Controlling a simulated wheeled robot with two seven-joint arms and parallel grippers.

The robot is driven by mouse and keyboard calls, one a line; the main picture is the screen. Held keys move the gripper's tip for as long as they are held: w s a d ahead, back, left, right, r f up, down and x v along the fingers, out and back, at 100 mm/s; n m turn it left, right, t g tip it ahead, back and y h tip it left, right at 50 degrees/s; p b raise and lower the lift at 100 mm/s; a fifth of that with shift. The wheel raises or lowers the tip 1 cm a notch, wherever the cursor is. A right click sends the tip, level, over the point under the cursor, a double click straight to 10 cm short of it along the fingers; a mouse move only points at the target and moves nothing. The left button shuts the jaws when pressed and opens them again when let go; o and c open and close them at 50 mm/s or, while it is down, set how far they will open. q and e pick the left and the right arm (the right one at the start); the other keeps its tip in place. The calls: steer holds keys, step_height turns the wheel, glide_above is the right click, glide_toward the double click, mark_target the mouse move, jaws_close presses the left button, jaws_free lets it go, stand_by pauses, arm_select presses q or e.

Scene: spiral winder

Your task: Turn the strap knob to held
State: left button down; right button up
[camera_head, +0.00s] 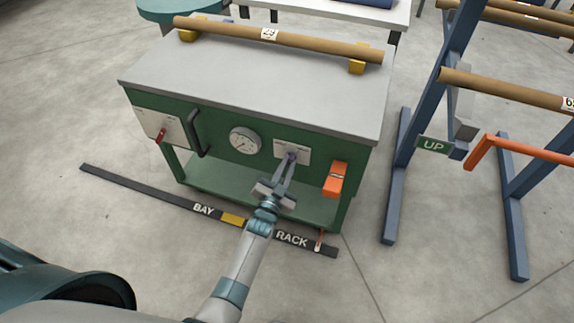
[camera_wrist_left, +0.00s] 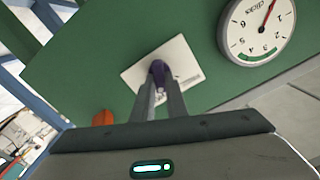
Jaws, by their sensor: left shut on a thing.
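The strap knob (camera_wrist_left: 160,72) is a dark purple knob on a white label plate (camera_wrist_left: 181,57) on the green front of the machine. In the head view the plate (camera_head: 304,152) sits right of the round dial. My left gripper (camera_head: 289,160) reaches up to the knob and is shut on it. In the left wrist view the two fingers of the left gripper (camera_wrist_left: 160,88) flank the knob. The words on the plate are too small to read, so the knob's setting cannot be told. My right gripper does not show.
A round dial (camera_head: 244,141), a black handle (camera_head: 196,134), a red lever (camera_head: 160,137) and an orange box (camera_head: 335,179) are on the green front. A tube (camera_head: 300,43) lies on yellow blocks on top. A blue rack (camera_head: 398,180) with an orange lever (camera_head: 520,148) stands right.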

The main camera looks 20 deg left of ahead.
arm_select(q)
steer(key=shift+f+m, duration=0.1)
steer(key=shift+m, duration=1.3)
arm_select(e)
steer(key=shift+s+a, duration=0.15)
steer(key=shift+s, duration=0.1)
